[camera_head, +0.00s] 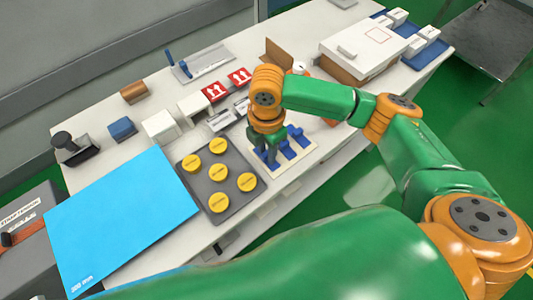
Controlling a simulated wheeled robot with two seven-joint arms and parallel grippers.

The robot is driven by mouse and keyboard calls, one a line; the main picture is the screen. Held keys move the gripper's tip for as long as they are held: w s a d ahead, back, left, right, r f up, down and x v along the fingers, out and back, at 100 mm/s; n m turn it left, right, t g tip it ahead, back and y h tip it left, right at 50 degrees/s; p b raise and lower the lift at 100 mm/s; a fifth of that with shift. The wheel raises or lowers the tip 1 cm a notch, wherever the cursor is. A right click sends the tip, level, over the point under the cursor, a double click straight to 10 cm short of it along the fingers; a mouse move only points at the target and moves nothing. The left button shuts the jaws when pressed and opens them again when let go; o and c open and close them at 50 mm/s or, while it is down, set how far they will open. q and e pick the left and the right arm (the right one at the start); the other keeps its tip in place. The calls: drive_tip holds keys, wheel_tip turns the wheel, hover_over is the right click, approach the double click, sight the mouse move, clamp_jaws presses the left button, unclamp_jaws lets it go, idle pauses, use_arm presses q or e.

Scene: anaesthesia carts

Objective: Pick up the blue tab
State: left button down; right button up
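A white board (307,158) on the table carries several blue tabs (289,149) in a row. My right gripper (267,152) points down over the left part of this board, at or just above the leftmost blue piece. Its fingers are small and dark, and I cannot tell whether they are open or shut, or whether they touch a tab. The gripper hides part of the board. Two more upright blue pieces (185,69) stand at a grey metal plate (210,60) at the back. My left gripper is not in view.
A dark tray (206,198) with several yellow discs lies left of the board, and a blue mat (118,222) beyond it. Red-and-white boxes (215,92) and white blocks (161,126) stand behind. A large white box (362,48) is at the back right.

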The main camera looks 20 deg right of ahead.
clamp_jaws()
